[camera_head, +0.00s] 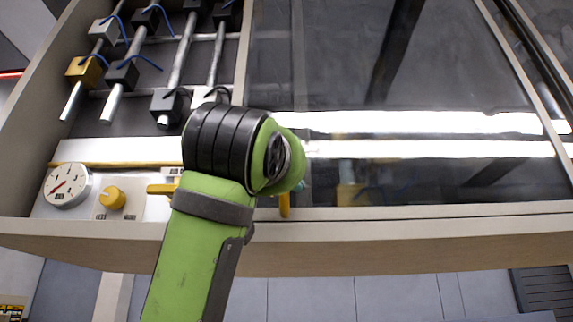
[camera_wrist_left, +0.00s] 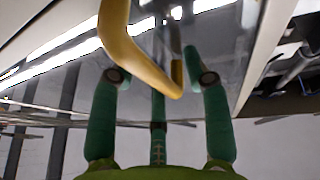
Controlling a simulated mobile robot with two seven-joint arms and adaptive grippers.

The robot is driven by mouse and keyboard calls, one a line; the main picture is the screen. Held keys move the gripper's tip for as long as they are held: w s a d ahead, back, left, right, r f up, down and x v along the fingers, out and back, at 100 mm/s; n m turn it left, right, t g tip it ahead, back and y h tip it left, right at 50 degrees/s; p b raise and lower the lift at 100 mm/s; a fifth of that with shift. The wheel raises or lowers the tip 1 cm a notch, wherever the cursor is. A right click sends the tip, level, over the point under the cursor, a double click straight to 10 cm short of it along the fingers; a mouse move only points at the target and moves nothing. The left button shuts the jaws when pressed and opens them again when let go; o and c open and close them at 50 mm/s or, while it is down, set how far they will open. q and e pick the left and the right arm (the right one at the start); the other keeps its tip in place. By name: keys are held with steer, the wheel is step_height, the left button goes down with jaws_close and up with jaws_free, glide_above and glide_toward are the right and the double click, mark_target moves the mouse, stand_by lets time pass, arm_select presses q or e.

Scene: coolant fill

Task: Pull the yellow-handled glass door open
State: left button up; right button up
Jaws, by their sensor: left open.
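The glass door (camera_head: 400,90) fills the right half of the head view and looks closed. Its yellow handle (camera_head: 284,204) shows there only as a small piece beside my green left arm, which hides the rest. In the left wrist view the yellow handle (camera_wrist_left: 135,52) is a bent bar, large and close. My left gripper (camera_wrist_left: 160,82) is open, with green fingers on both sides of the handle's lower end and one finger behind it. I cannot tell whether any finger touches it. In the head view my arm hides the left gripper. My right gripper is not in view.
Left of the door, a panel holds a round gauge (camera_head: 68,186), a yellow knob (camera_head: 112,197) and a small yellow lever (camera_head: 160,189). Above it are metal rods with blocks (camera_head: 122,74) and blue wires. A beige frame edge (camera_head: 400,228) runs below the door.

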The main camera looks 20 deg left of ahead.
arm_select(q)
steer(key=v, duration=1.2)
